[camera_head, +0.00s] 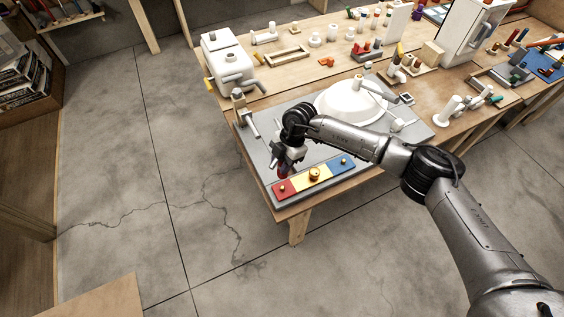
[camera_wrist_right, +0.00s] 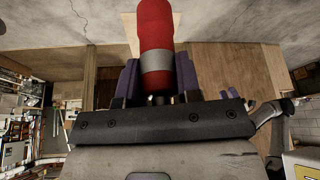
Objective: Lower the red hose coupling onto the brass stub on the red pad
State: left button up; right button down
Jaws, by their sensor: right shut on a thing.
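My right gripper (camera_head: 284,168) is shut on the red hose coupling, just above the red end of a three-coloured strip. In the right wrist view the red coupling (camera_wrist_right: 156,27) is a red cylinder with a grey band, between the dark fingers. In the head view the coupling is small, dark and partly hidden by the gripper. The red pad (camera_head: 289,192) carries a small brass stub (camera_head: 282,187). The coupling appears apart from the stub, but the exact gap and alignment cannot be told. My left gripper is not in view.
The yellow pad (camera_head: 302,184) bears a larger brass-orange piece (camera_head: 314,174). The blue pad (camera_head: 336,167) bears a small brass stub (camera_head: 343,161). A white round unit (camera_head: 345,103) stands behind on the grey board. The floor in front is clear.

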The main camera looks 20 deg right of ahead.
dwell(0.5)
jog(key=shift+r, duration=0.1)
jog(key=shift+m+p, duration=0.3)
jog(key=shift+f+b, duration=0.95)
jog(key=shift+f, duration=1.6)
jog(key=shift+f, duration=0.2)
